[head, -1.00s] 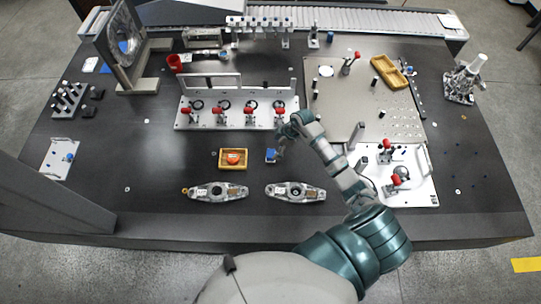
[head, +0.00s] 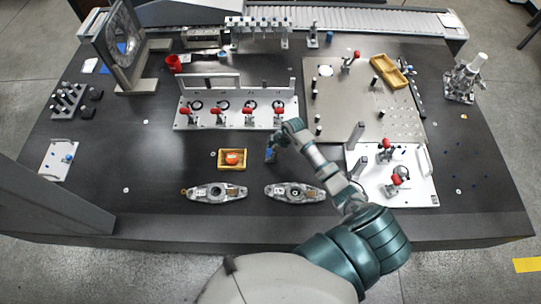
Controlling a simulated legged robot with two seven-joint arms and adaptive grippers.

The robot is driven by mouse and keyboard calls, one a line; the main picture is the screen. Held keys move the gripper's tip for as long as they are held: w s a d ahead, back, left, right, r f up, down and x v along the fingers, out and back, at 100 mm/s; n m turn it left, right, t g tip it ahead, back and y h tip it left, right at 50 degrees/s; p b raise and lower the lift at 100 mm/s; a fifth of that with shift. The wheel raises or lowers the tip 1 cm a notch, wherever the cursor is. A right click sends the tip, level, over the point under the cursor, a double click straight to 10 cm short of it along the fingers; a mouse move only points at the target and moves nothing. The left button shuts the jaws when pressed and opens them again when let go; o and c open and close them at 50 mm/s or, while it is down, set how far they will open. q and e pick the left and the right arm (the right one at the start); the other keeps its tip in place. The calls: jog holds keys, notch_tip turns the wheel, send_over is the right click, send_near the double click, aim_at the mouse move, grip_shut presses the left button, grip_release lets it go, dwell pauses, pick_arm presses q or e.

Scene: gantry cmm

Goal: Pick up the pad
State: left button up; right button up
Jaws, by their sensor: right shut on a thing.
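A small blue block, which I take to be the pad (head: 270,156), is on the dark table just right of the yellow tray. My right gripper (head: 271,150) reaches it from above and is shut on it, with the fingers covering part of it. I cannot tell whether the pad is touching the table or slightly off it. My left gripper is out of view.
A yellow tray (head: 222,166) with an orange-red item sits left of the pad. Two metal castings (head: 217,193) (head: 295,192) lie in front. A fixture with red-handled clamps (head: 236,121) stands behind. A plate (head: 335,97) lies right.

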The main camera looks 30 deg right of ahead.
aim_at(270, 153)
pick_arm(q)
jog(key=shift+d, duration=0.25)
pick_arm(e)
jog(key=shift+s+a, duration=0.1)
jog(key=shift+a, duration=0.1)
jog(key=shift+c, duration=0.2)
jog(key=shift+r, duration=0.25)
notch_tip(270, 153, up, 9)
jog(key=shift+d+p, duration=0.15)
jog(key=shift+p, duration=0.5)
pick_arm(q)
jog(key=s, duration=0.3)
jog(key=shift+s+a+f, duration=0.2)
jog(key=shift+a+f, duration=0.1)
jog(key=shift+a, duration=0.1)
pick_arm(e)
jog(key=shift+r, duration=0.2)
